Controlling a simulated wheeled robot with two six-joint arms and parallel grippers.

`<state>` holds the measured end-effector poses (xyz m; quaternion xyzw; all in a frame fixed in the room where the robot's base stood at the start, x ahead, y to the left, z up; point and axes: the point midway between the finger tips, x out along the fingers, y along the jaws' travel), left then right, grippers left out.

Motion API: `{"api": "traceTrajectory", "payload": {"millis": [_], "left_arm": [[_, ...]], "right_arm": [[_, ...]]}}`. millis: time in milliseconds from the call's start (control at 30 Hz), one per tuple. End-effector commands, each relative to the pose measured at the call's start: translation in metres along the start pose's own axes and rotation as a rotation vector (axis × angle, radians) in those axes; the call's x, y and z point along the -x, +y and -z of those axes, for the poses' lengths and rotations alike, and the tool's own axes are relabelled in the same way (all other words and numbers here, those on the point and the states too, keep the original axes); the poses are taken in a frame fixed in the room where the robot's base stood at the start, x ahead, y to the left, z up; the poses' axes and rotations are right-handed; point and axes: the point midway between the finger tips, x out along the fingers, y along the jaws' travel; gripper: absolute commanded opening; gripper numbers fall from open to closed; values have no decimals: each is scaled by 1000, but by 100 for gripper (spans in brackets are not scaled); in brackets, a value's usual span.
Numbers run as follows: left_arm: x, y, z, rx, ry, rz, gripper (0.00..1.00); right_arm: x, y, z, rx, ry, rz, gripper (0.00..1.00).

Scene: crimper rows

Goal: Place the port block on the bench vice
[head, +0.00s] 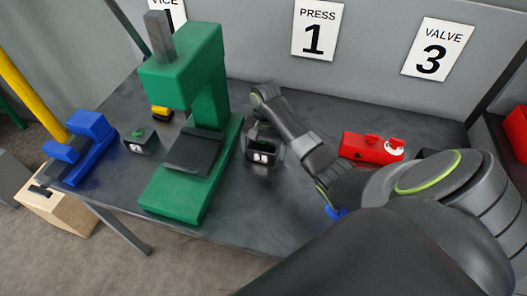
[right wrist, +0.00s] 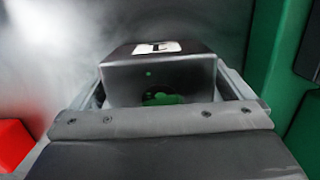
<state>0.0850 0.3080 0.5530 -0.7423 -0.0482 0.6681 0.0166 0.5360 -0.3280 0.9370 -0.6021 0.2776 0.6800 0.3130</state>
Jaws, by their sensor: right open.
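A dark block with a white label (head: 262,157), which looks like the port block, sits on the dark bench right of the green press. In the right wrist view the block (right wrist: 160,75) lies between my fingers, with a green part on its near side. My right gripper (head: 264,140) is open, its fingers on either side of the block; I cannot tell whether they touch it. The blue bench vice (head: 90,145) stands at the bench's left end. A similar dark block with a green top (head: 140,141) stands between vice and press. My left gripper is not in view.
The tall green press (head: 212,85) stands between the vice and my right gripper. A yellow and black piece (head: 161,113) lies behind it. A red valve body (head: 368,148) is to the right, near my arm. The bench (head: 235,205) is bare in front of the gripper.

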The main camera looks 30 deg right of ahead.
Motion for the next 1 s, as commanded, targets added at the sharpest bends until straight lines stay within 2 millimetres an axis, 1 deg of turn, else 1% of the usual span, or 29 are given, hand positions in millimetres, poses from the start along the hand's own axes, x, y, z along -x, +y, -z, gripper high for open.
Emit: {"api": "traceTrajectory", "payload": {"millis": [33, 233, 267, 867, 900, 1000], "left_arm": [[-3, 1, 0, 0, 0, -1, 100], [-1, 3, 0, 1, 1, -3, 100], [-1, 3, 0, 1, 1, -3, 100], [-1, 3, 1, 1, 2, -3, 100], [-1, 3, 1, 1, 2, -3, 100], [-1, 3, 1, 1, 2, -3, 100]], "right_arm": [[-2, 0, 0, 0, 0, 0, 100], [-1, 0, 0, 0, 0, 0, 100], [-1, 0, 0, 0, 0, 0, 99], [1, -1, 0, 2, 3, 2, 20], [1, -1, 0, 2, 3, 2, 18], [1, -1, 0, 2, 3, 2, 18]]}}
